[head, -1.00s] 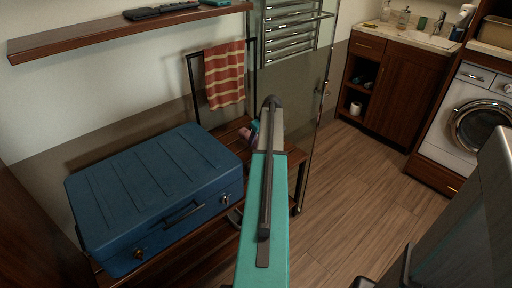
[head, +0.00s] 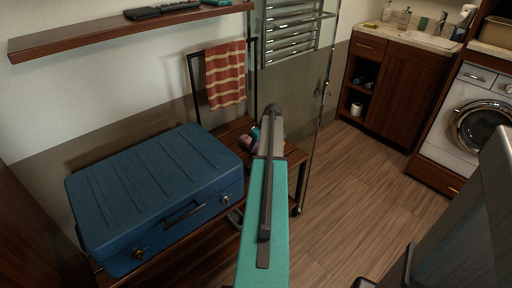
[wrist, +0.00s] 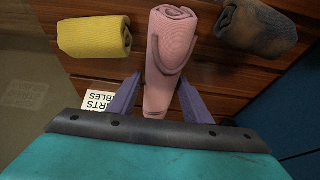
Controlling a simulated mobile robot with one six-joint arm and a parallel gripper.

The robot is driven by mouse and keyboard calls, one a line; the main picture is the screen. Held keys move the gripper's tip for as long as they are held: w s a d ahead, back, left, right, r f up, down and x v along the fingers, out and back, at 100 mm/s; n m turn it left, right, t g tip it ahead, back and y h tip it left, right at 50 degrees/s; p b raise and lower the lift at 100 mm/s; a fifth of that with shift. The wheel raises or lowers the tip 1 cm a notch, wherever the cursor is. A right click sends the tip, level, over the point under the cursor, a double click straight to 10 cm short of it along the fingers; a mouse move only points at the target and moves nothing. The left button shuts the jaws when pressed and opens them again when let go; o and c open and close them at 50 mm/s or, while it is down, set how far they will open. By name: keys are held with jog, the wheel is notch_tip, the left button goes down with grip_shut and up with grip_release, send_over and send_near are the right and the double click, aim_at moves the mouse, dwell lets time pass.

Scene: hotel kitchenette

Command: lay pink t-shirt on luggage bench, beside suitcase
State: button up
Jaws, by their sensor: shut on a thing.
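The pink t-shirt (wrist: 172,45) is a rolled bundle, seen in the wrist view between the two purple fingers of my gripper (wrist: 158,98). My gripper is shut on its near end. My arm hides most of the gripper there. The blue suitcase (head: 150,190) lies closed on the left part of the bench. I cannot tell whether the t-shirt touches the slats.
In the wrist view, a yellow roll (wrist: 92,37) lies left of the t-shirt and a dark grey roll (wrist: 256,28) right of it. A printed card (wrist: 98,99) is near the left finger. A striped towel (head: 225,75) hangs behind the bench. A shelf (head: 130,30) juts out above.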

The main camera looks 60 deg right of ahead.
jog(key=o, duration=1.2)
jog(key=shift+c, duration=0.2)
jog(key=shift+r, duration=0.1)
jog(key=p+v, duration=0.1)
jog(key=v, duration=1.1)
jog(key=shift+w, duration=0.1)
